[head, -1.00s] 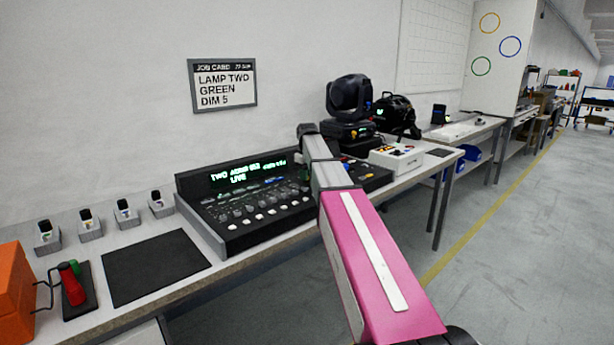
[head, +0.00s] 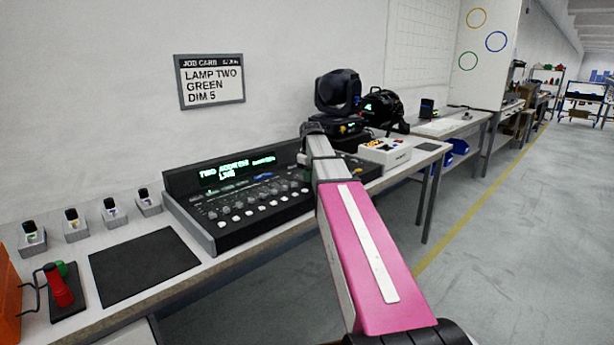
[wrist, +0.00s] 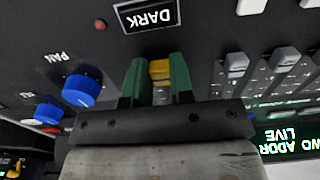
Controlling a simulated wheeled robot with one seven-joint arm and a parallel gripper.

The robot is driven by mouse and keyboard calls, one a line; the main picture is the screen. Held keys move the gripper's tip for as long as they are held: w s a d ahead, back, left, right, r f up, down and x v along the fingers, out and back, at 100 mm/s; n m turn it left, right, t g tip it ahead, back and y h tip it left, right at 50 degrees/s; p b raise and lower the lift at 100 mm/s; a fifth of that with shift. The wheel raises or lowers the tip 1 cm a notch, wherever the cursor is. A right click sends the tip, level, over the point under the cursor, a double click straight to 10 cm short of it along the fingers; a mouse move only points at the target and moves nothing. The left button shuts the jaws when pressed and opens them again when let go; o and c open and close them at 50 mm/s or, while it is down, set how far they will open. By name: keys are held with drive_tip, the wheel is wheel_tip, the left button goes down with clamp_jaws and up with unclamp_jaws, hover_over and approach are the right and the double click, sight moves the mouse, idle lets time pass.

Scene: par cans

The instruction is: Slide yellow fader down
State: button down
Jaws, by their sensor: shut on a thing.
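The yellow fader (wrist: 160,70) shows in the wrist view, between the two green fingers of my gripper (wrist: 158,80). The fingers are shut on its cap, one on each side. A grey slot piece shows just below the cap. The fader belongs to the black lighting console (head: 250,227), seen in the head view with a lit green display (head: 238,169). In the head view my pink and grey arm hides the fader and my fingertips.
In the wrist view, grey faders (wrist: 236,63) stand at the right and a blue PAN knob (wrist: 82,88) at the left. A DARK label (wrist: 148,15) lies beyond the fader. A white button box (head: 384,151) stands right of the console.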

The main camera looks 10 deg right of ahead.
drive_tip(key=c, duration=1)
unclamp_jaws()
drive_tip(key=shift+s, duration=0.1)
drive_tip(key=shift+o, duration=0.2)
wheel_tip(320, 180, up, 11)
drive_tip(key=shift+f, duration=0.1)
